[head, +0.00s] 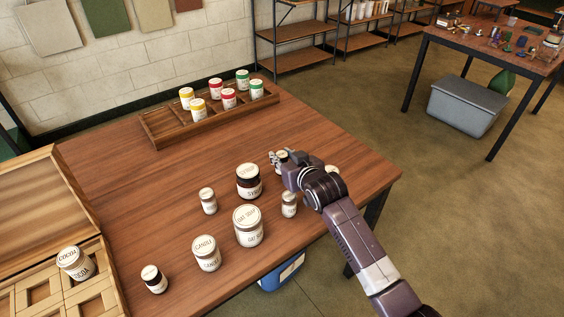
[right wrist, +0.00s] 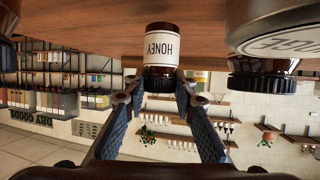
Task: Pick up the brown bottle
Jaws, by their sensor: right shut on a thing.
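The brown bottle (right wrist: 162,48), labelled HONEY, appears upside down at the top middle of the right wrist view. It has a white label and a dark lid. In the head view the bottle (head: 282,155) is mostly hidden behind my right gripper (head: 280,162), at the far right part of the table. My right gripper (right wrist: 160,92) is shut on the bottle, with one finger on each side near its lid. I cannot tell whether the bottle is clear of the tabletop. My left gripper is out of view.
A larger dark syrup jar (head: 248,182) stands left of my right gripper. Small jars (head: 289,205) (head: 208,201), larger white-labelled jars (head: 248,226) (head: 206,254) and a dark-lidded jar (head: 154,280) stand nearer. A wooden tray (head: 160,138) is behind; a crate (head: 40,260) is left.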

